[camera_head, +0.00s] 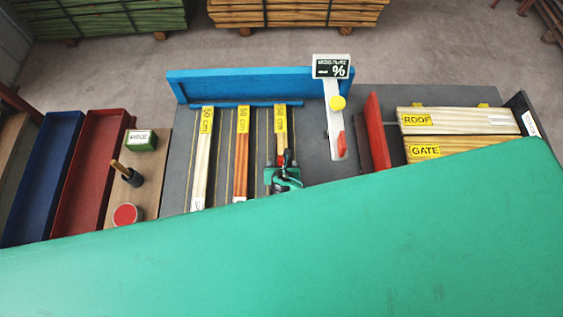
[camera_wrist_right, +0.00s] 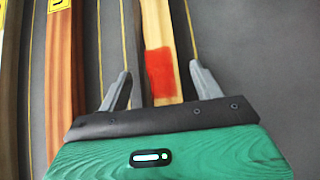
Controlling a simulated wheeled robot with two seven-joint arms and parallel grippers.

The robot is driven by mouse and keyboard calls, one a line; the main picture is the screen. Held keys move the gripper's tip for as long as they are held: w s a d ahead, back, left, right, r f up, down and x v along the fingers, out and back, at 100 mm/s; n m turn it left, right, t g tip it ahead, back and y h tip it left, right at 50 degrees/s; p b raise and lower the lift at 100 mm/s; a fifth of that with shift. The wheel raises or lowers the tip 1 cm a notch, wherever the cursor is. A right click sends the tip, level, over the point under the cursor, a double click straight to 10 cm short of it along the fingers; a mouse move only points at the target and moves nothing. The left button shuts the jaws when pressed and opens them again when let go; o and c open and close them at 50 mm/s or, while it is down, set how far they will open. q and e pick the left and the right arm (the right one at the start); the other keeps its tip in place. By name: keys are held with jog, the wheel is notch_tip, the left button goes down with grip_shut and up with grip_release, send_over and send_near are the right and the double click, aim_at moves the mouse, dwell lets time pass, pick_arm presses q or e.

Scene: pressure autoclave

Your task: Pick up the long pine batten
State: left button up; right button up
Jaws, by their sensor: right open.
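Three battens lie side by side on the grey bench, each with a yellow length label. The left one (camera_head: 203,155) is pale, the middle one (camera_head: 241,155) is reddish-brown, and the right one (camera_head: 280,125) is pale pine. My right gripper (camera_head: 281,165) is over the near part of the right batten. In the right wrist view the open gripper (camera_wrist_right: 160,88) has one finger on each side of this pale batten (camera_wrist_right: 156,25), which bears a red patch. The fingers stand apart from its sides. Its near end is hidden. My left gripper is not in view.
A blue fence (camera_head: 240,83) stands behind the battens. A white arm with a sign (camera_head: 332,67) is to their right. Boards marked ROOF (camera_head: 460,120) and GATE (camera_head: 425,151) lie farther right. Red (camera_head: 90,170) and blue (camera_head: 40,180) trays are left.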

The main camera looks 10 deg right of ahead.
jog(key=shift+w+f, duration=0.2)
jog(key=c, duration=1.3)
jog(key=shift+r, duration=0.15)
